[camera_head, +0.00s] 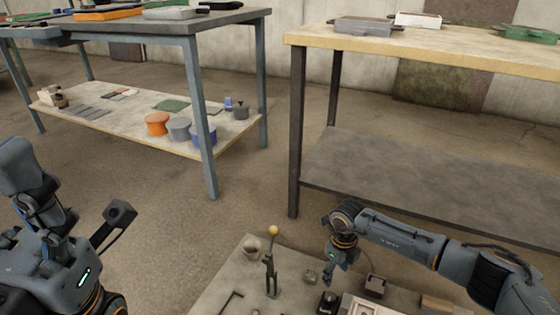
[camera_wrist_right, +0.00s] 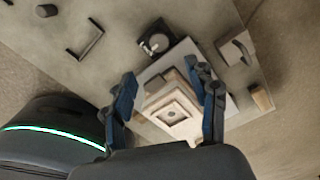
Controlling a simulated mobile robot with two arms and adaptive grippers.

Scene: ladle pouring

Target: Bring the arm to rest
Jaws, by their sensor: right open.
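My right gripper (camera_head: 331,288) hangs fingers-down over the low table in the head view, its arm coming in from the right. In the right wrist view the right gripper's (camera_wrist_right: 162,78) two blue fingers stand wide apart with nothing between the tips. A beige block with a square recess (camera_wrist_right: 172,108) shows below and between the fingers, apart from them as far as I can tell. A dark round vessel (camera_wrist_right: 157,42) is on the table beyond it. My left arm shows at the left edge of the head view, but I cannot make out its gripper.
The low table (camera_head: 222,288) also bears a stand with an orange ball (camera_head: 273,231), a small round pot (camera_head: 251,249) and a wooden block (camera_head: 436,304). A workbench (camera_head: 445,45) stands behind, and another bench (camera_head: 150,28) with pots below stands back left. Floor between is clear.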

